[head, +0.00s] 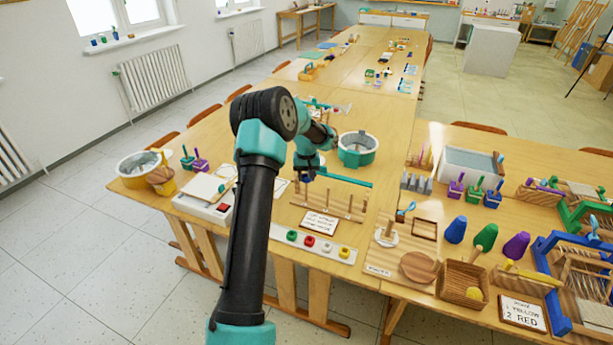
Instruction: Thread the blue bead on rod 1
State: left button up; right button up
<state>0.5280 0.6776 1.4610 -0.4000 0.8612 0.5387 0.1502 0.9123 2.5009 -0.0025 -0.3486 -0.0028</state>
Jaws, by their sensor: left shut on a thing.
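My left gripper (309,176) hangs above the left part of the wooden rod rack (353,216). It is shut on what looks like the blue bead (307,178), a small dark blue patch mostly hidden by the gripper. The rack has several upright wooden rods in a row, and its left end lies close to my arm. I cannot tell whether the bead touches a rod or which rod is numbered 1. My right gripper is not in view.
A white strip (268,231) with green, red and yellow beads lies in front of the rack. A teal round pot (358,150) is behind the rack. A pegged wooden board (382,256) is at the right.

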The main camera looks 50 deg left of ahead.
pick_arm(q)
jog(key=shift+f, duration=1.05)
dwell(1.6)
jog(key=o, duration=1)
jog(key=shift+c, duration=0.2)
jog(key=shift+r, duration=0.1)
notch_tip(320, 180, up, 17)
jog(key=shift+r, duration=0.15)
dwell(0.8)
